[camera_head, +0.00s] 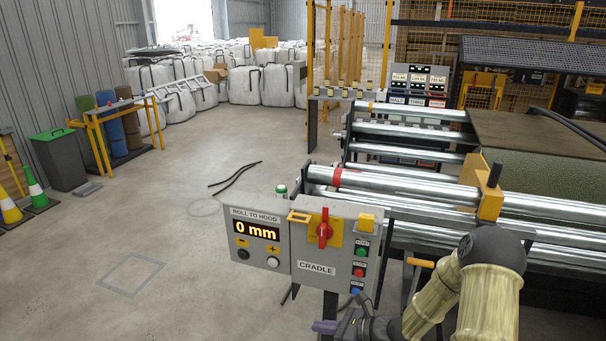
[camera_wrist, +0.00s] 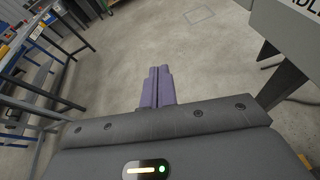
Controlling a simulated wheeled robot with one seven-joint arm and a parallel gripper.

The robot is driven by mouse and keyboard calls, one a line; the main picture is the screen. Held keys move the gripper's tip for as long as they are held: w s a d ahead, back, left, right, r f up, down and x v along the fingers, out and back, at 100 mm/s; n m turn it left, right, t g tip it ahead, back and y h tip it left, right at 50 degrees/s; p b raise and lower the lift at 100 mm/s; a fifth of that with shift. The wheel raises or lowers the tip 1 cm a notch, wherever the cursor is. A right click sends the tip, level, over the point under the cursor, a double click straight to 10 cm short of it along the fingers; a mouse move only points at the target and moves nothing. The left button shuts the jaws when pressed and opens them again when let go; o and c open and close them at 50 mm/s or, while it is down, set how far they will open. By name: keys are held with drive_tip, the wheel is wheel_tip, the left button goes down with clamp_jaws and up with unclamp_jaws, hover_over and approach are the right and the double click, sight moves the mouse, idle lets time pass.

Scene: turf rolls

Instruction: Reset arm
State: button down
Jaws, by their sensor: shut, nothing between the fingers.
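My arm comes in at the lower right of the head view, folded low beside the cradle control panel (camera_head: 306,268). My gripper (camera_head: 326,327) shows at the bottom edge of that view, below the panel, with purple fingers pointing left. In the wrist view my gripper (camera_wrist: 158,72) has its two purple fingers together, with nothing between them. Concrete floor lies beyond the fingertips. The panel has a red rotary switch (camera_head: 324,229), several buttons and a display (camera_head: 256,230) reading 0 mm.
The roller machine (camera_head: 420,180) with steel rollers fills the right side, close to my arm. In the wrist view a grey post (camera_wrist: 282,84) stands right and a table frame (camera_wrist: 40,60) left. Open floor (camera_head: 150,230) lies left of the panel. White bags (camera_head: 280,85) stand behind.

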drive_tip(key=s+d+r+n+g+h+p, duration=0.1)
drive_tip(key=s+r+n+g+h, duration=0.45)
drive_tip(key=s+n, duration=0.65)
drive_tip(key=s+d+r+n+t+h, duration=0.1)
drive_tip(key=s+d+r+n+h, duration=0.1)
drive_tip(key=d+r+n+h, duration=0.1)
drive_tip(key=s+d+r+n+t+h+p, duration=0.1)
drive_tip(key=s+d+r+n+t+h, duration=0.1)
drive_tip(key=d+r+n, duration=0.4)
drive_tip(key=shift+s+r+n+h, duration=0.75)
drive_tip(key=shift+n+h, duration=0.5)
drive_tip(key=shift+n, duration=0.35)
